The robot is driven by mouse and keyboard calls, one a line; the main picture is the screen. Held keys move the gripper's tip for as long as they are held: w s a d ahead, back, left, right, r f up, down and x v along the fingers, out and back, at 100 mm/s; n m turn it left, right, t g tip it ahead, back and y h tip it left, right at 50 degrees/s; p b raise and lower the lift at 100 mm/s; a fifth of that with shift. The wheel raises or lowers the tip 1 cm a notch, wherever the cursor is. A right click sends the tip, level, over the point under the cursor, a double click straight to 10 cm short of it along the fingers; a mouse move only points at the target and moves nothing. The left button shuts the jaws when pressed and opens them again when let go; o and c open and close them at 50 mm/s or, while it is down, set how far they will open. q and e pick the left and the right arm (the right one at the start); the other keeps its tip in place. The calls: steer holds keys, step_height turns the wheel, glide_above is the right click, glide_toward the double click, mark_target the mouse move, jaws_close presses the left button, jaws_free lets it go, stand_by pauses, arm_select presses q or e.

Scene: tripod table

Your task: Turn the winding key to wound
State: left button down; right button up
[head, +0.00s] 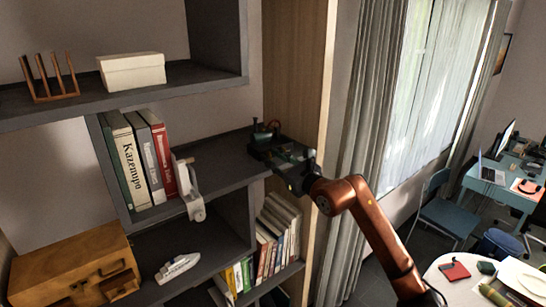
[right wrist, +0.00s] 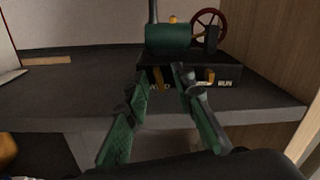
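A toy steam engine with a green boiler (right wrist: 168,37) and a red spoked wheel (right wrist: 208,27) stands on a dark base (right wrist: 228,68) on a grey shelf. It also shows in the head view (head: 263,133), partly covered by my right gripper. An orange-brass piece (right wrist: 159,78), which may be the winding key, sits at the front of the base. A second brass piece (right wrist: 209,76) is to its right, by pale lettering too small to read surely. My right gripper (right wrist: 162,75) is open, its green-padded fingers on either side of the first piece; contact cannot be told. My left gripper is not in view.
The grey shelf (head: 225,160) has free room left of the engine. Books (head: 140,160) and a white bracket-like object (head: 188,185) stand further left. A wooden side panel (head: 295,70) closes the right side. More books (head: 277,235) fill the compartment below.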

steer(key=shift+c, duration=0.4)
jaws_close()
steer(key=m+b, duration=0.2)
steer(key=b, duration=0.1)
steer(key=shift+f+m, duration=0.2)
steer(key=shift+m, duration=0.2)
steer(key=m+b, duration=0.2)
steer(key=shift+r+m, duration=0.1)
steer(key=shift+m, duration=0.2)
steer(key=shift+m+b, duration=0.35)
steer(key=shift+m, duration=0.35)
steer(key=shift+r, duration=0.1)
